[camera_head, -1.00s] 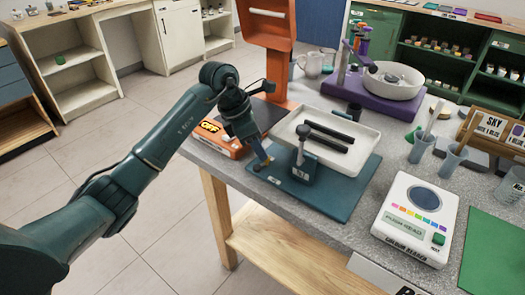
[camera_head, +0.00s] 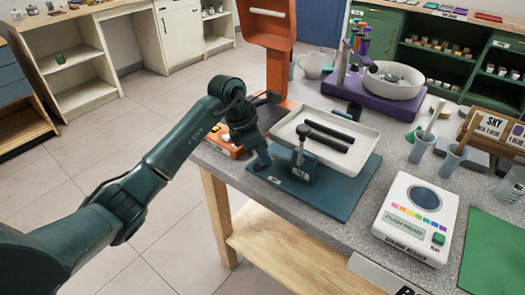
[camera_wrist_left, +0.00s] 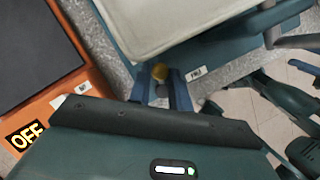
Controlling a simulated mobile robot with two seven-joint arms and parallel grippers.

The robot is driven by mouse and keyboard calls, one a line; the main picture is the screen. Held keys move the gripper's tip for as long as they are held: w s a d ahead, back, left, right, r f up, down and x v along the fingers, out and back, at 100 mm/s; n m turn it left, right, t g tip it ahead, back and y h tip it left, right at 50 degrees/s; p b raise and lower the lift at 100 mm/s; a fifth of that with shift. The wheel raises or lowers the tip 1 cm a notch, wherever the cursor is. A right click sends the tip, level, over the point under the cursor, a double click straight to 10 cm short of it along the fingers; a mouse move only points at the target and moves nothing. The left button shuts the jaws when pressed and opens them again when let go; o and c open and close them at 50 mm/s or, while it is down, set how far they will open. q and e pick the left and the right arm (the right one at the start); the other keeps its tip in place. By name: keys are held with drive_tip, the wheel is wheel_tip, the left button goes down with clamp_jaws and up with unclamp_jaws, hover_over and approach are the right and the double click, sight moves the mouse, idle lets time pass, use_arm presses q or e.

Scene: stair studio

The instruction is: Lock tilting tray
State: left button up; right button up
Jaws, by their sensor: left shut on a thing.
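The tilting tray (camera_head: 370,159) is a white shallow tray on a teal base plate (camera_head: 338,206), with two black bars lying in it. A grey-knobbed upright post (camera_head: 301,145) with a labelled block stands at its front edge. My left gripper (camera_head: 262,160) is at the left corner of the base, beside the tray. In the left wrist view its fingers (camera_wrist_left: 160,88) close around a small brass-yellow knob (camera_wrist_left: 159,71), next to the tray's edge (camera_wrist_left: 160,40). The fingers hide most of what is below the knob. My right gripper is out of view.
A white colour reader (camera_head: 415,220) stands right of the tray. A purple stand (camera_head: 385,98) with a white bowl is behind. The floor at left is clear.

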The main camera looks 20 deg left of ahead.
use_arm(q)
clamp_jaws()
drive_tip(key=shift+w+a+n+t+y, duration=0.1)
drive_tip(key=shift+a+n+t+y, duration=0.15)
drive_tip(key=shift+n, duration=0.65)
drive_tip(key=shift+a+n+t+y, duration=0.1)
drive_tip(key=shift+n+t+y, duration=0.2)
drive_tip(key=shift+n, duration=0.6)
drive_tip(key=o, duration=0.7)
unclamp_jaws()
drive_tip(key=shift+o, duration=0.2)
drive_tip(key=v, duration=1.3)
drive_tip(key=shift+a, duration=0.15)
